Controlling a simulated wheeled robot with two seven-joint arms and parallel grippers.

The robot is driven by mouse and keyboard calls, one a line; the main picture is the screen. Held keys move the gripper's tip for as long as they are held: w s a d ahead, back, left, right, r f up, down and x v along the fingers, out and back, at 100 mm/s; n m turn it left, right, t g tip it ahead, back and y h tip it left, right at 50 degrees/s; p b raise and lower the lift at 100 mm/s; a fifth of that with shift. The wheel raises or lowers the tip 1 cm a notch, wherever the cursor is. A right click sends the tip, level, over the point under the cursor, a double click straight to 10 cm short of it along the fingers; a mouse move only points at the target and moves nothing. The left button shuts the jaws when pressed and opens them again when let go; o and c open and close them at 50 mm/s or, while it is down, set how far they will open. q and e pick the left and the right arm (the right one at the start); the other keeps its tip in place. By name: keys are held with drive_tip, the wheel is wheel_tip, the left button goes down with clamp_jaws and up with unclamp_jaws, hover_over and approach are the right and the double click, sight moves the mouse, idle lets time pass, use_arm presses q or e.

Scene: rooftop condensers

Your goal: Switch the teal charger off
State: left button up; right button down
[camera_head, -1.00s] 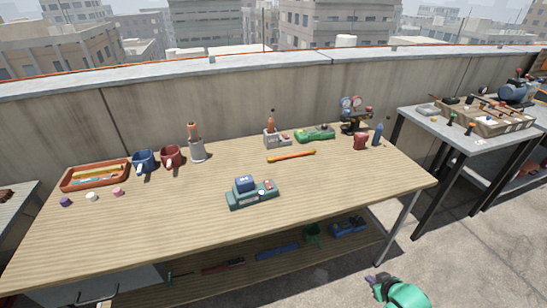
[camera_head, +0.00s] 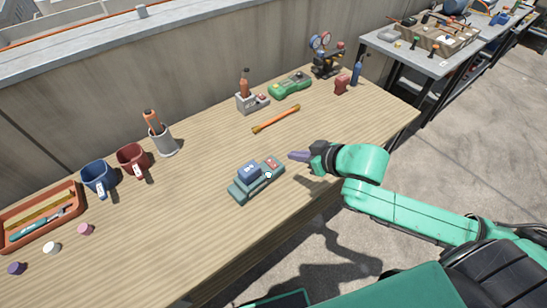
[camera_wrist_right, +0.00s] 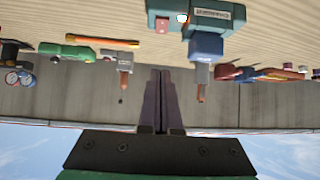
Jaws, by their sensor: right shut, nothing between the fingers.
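The teal charger (camera_head: 243,189) sits on the wooden table, with a dark blue battery block (camera_head: 249,171) on its left part. At its right end is a red switch (camera_head: 274,162), with a small white round spot (camera_head: 268,175) near it. In the right wrist view the charger (camera_wrist_right: 218,20) is at the top, upside down, with the red switch (camera_wrist_right: 162,25) on its left part. My right gripper (camera_head: 291,155) is shut and empty, just right of the charger and apart from it. It also shows in the wrist view (camera_wrist_right: 160,75). My left gripper is not in view.
A grey charger (camera_head: 247,104) with an orange-topped tool, a green device (camera_head: 290,85) and an orange bar (camera_head: 276,118) lie behind. Blue (camera_head: 99,180) and red mugs (camera_head: 132,160) and a grey cup (camera_head: 163,140) stand left. The table in front of the charger is clear.

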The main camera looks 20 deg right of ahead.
hover_over(270, 162)
drive_tip(key=s+d, duration=0.1)
drive_tip(key=s, duration=0.1)
wheel_tip(270, 162, down, 6)
drive_tip(key=shift+d+r, duration=0.1)
drive_tip(key=f, duration=0.4)
drive_tip(key=shift+w+a+p, duration=0.2)
drive_tip(key=shift+w+p, duration=0.1)
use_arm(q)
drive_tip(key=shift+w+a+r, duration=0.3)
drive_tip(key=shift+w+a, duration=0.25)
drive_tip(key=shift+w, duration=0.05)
use_arm(e)
drive_tip(key=shift+f, duration=0.15)
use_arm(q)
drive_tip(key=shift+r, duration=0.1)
use_arm(e)
drive_tip(key=shift+w+f, duration=0.1)
drive_tip(key=shift+f, duration=0.1)
drive_tip(key=shift+w, duration=0.1)
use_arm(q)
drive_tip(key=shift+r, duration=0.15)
use_arm(e)
drive_tip(key=shift+w+a+r, duration=0.25)
drive_tip(key=shift+w+a, duration=0.1)
drive_tip(key=shift+w, duration=0.25)
